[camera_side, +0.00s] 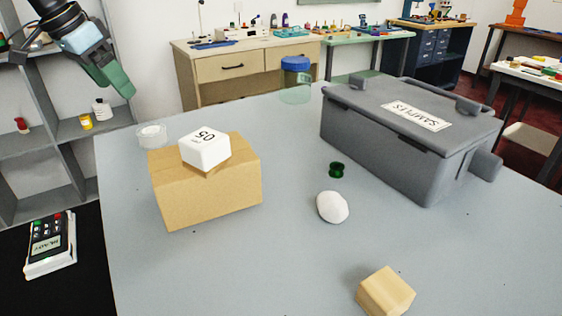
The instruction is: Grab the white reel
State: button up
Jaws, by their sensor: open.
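A small dark green reel (337,169) stands on the grey table, left of the grey case. I see no reel that is plainly white. A pale, translucent roll-like thing (151,135) sits at the back left, partly hidden by the cardboard box; I cannot tell exactly what it is. A white rounded lump (332,207) lies just in front of the green reel. My gripper (121,88) is at the upper left, high and well apart from all of these. Its green fingers are open, with nothing seen between them.
A grey lidded case (380,157) fills the right rear. A blue-lidded jar (296,82) stands at the back, a wooden block (386,292) at the front. The front-left tabletop is clear.

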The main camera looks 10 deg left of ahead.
send_near(146, 126)
jog(key=d+f, duration=0.2)
jog(key=f, duration=0.1)
jog(key=shift+s+d+f, duration=0.1)
jog(key=shift+d, duration=0.05)
jog(key=shift+d+x, duration=0.2)
jog(key=shift+x, duration=2.4)
jog(key=shift+s, duration=0.15)
jog(key=shift+c, duration=0.5)
jog(key=c, duration=1)
